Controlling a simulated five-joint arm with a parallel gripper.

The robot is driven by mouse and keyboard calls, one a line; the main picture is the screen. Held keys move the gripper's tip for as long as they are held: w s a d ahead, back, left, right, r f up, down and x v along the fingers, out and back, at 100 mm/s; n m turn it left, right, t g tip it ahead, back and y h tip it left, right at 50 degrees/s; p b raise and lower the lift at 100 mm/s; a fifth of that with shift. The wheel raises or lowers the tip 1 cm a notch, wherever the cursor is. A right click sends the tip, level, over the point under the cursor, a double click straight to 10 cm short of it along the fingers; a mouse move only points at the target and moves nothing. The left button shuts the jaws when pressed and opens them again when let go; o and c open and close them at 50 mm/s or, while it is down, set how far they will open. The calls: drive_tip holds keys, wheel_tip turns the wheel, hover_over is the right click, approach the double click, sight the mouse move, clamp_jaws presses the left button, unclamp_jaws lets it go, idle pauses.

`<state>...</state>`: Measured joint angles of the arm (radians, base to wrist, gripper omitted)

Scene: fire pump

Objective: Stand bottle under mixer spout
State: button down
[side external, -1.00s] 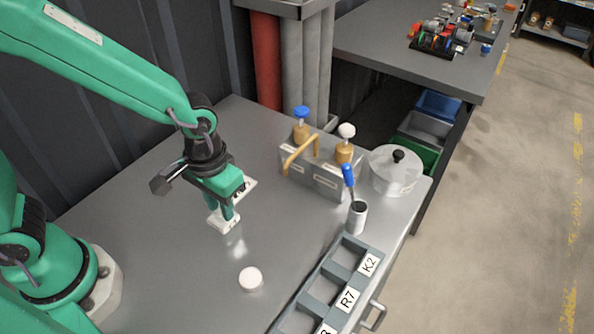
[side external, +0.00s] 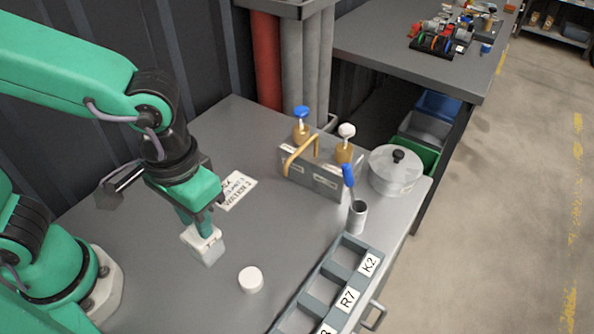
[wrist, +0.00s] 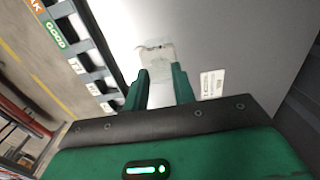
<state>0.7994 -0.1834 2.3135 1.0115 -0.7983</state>
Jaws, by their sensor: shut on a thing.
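My gripper (side external: 205,228) is shut on a pale, boxy bottle (side external: 206,248), left of the white round cap in the side view. The bottle looks slightly tilted, and I cannot tell whether its base touches the bench. In the wrist view the bottle (wrist: 156,68) shows beyond my two green fingers (wrist: 160,85). The mixer (side external: 316,181) is a grey box at the back of the bench, with a blue knob, a white knob and a yellow bent spout (side external: 299,155). The bottle is well away from the spout, nearer the camera and to the left.
A white round cap (side external: 251,280) lies on the bench. A printed card (side external: 236,190) lies behind my gripper. A lidded pot (side external: 395,171), a cup with a blue-handled tool (side external: 357,217) and a labelled rack (side external: 320,291) line the right side. The bench between bottle and mixer is mostly clear.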

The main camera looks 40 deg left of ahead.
drive_tip(key=shift+s+d+r, duration=0.55)
drive_tip(key=shift+s+r, duration=0.1)
drive_tip(key=shift+s, duration=0.25)
drive_tip(key=shift+f, duration=0.1)
drive_tip(key=shift+w+a+f, duration=0.3)
drive_tip(key=shift+w+f, duration=0.05)
drive_tip(key=shift+w, duration=0.05)
drive_tip(key=w+a+f, duration=0.5)
drive_tip(key=a+f, duration=0.2)
drive_tip(key=f, duration=0.1)
drive_tip(key=shift+w+a+f, duration=0.2)
drive_tip(key=w+d, duration=0.6)
drive_tip(key=w, duration=0.6)
drive_tip(key=shift+w+d, duration=0.15)
drive_tip(key=shift+d, duration=0.15)
